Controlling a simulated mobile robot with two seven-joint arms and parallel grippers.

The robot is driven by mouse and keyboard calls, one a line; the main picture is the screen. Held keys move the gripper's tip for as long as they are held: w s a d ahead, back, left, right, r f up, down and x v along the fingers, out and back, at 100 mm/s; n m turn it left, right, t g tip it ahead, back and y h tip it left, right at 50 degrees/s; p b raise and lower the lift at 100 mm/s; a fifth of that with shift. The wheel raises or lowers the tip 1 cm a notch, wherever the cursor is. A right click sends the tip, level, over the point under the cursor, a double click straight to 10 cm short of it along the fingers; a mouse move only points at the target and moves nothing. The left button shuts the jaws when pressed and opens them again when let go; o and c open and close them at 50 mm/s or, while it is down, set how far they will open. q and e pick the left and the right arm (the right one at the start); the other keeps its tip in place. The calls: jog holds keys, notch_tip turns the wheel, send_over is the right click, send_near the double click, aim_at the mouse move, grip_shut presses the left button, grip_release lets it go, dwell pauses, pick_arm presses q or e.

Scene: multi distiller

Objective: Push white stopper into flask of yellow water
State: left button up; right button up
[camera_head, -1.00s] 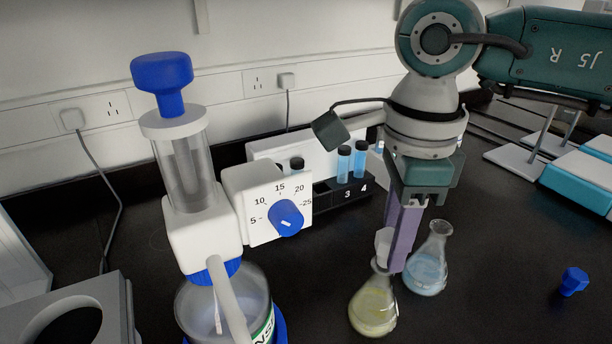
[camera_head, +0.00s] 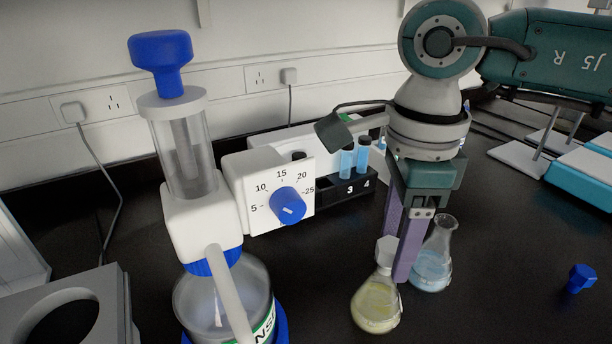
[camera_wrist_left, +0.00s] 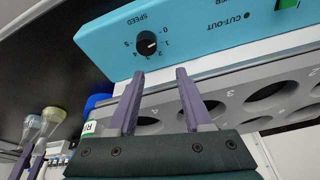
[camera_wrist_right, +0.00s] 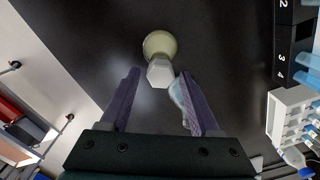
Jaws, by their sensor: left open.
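A conical flask of yellow water (camera_head: 377,304) stands on the dark bench in the head view; it also shows in the right wrist view (camera_wrist_right: 159,42). The white stopper (camera_head: 387,250) sits upright at its mouth; it also shows in the right wrist view (camera_wrist_right: 160,73). How deep it sits in the neck I cannot tell. My right gripper (camera_head: 396,262) points down at the stopper. Its fingers are apart, and in the right wrist view (camera_wrist_right: 159,75) the stopper lies between the fingertips, with gaps either side. My left gripper (camera_wrist_left: 160,72) is open and empty, seen only in the left wrist view.
A flask of blue water (camera_head: 433,262) stands close behind the right fingers. A blue stopper (camera_head: 580,278) lies at the right. A dispenser bottle (camera_head: 225,305) and a dial box (camera_head: 270,195) stand left. A teal machine (camera_wrist_left: 205,35) is before my left gripper.

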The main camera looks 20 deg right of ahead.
jog(key=shift+o, duration=0.3)
notch_tip(320, 180, up, 10)
jog(key=shift+b, duration=0.35)
jog(key=shift+s, duration=0.15)
dwell(0.3)
